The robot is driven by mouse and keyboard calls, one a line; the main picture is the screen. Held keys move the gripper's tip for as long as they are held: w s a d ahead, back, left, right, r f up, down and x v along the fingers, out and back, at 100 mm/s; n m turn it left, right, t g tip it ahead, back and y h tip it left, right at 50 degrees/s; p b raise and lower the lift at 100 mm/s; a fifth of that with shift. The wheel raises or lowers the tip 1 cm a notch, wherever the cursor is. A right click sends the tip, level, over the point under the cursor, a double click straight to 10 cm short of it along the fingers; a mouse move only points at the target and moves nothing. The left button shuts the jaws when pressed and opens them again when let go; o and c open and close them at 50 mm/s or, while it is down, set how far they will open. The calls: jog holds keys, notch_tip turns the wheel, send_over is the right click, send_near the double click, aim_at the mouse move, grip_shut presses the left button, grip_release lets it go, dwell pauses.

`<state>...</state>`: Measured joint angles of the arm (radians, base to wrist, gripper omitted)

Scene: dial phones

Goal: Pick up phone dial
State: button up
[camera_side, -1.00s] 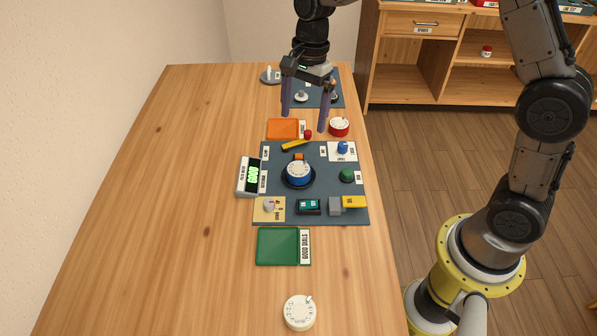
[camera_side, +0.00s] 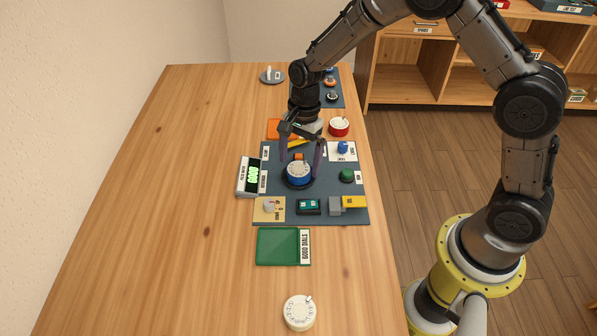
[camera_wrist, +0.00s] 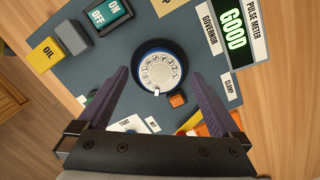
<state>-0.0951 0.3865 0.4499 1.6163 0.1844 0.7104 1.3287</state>
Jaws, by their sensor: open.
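The blue phone dial (camera_side: 299,171) with a white number face sits in a dark round holder on the dark work mat (camera_side: 330,213). In the wrist view the dial (camera_wrist: 160,69) shows its face upward, just beyond my fingers. My gripper (camera_side: 301,178) is open, its two purple fingers above and to either side of the dial; in the wrist view the gripper (camera_wrist: 160,82) is empty. A meter (camera_side: 248,177) beside the mat shows green characters; in the wrist view it reads "GOOD" (camera_wrist: 233,35).
A green tray (camera_side: 277,246) labelled "GOOD DIALS" lies in front of the mat. A cream dial (camera_side: 299,312) and a red dial (camera_side: 339,127) stand on the table. An orange tray (camera_side: 273,128) is behind. A yellow oil block (camera_side: 354,202) and switch (camera_side: 308,206) are on the mat. The table's left is clear.

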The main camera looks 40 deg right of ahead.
jog(key=shift+a+f, duration=0.15)
jog(key=shift+f, duration=0.7)
jog(key=shift+c, duration=0.2)
jog(key=shift+r, duration=0.15)
grip_shut()
